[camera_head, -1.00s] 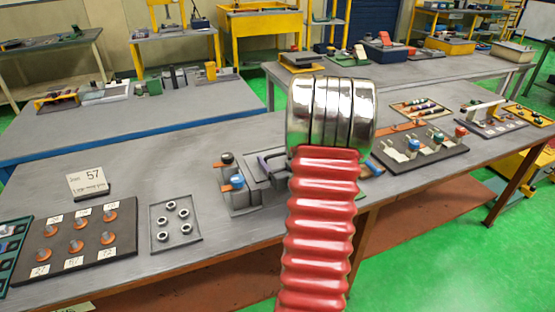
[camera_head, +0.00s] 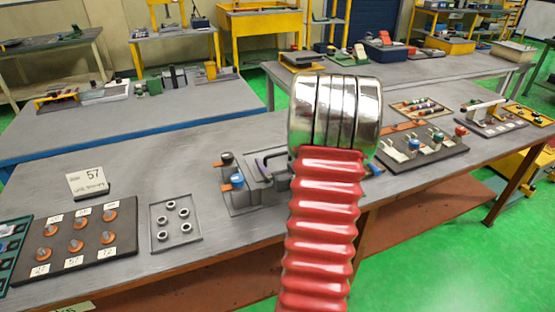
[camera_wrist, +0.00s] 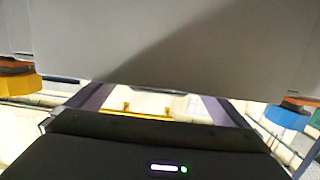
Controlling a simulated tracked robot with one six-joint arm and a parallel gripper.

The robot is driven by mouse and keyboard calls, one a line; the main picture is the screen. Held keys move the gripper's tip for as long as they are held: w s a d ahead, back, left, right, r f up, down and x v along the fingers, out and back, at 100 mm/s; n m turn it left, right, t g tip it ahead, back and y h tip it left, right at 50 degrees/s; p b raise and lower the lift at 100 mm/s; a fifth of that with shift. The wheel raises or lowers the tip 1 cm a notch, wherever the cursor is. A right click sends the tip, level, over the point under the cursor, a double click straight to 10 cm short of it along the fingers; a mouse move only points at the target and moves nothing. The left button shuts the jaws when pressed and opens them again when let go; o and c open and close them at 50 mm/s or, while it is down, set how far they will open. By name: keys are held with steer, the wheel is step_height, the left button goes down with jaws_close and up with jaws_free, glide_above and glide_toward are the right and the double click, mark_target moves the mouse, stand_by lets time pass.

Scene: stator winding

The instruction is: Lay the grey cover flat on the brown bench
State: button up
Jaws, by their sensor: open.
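A large plain grey surface, seemingly the grey cover (camera_wrist: 180,45), fills the upper part of the wrist view, with a shadow across it. My gripper (camera_wrist: 157,92) shows below it, with two purple-grey fingers spread apart and nothing visible between them. The fingertips reach toward the cover's lower edge; I cannot tell whether they touch it. In the head view my silver and red arm hides most of the gripper, which is beside a grey unit (camera_head: 241,205) with a black and a blue knob. The unit stands on the brown-framed bench (camera_head: 120,215).
A tray of rings (camera_head: 175,240), a dark board with orange-based posts (camera_head: 76,240) and a number card (camera_head: 87,181) lie left on the bench. A board with levers (camera_head: 425,152) is at right. Bare bench top lies behind the card and unit.

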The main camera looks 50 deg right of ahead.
steer(key=v, duration=1)
steer(key=shift+s, duration=0.25)
steer(key=shift+a, duration=0.1)
steer(key=shift+c, duration=0.7)
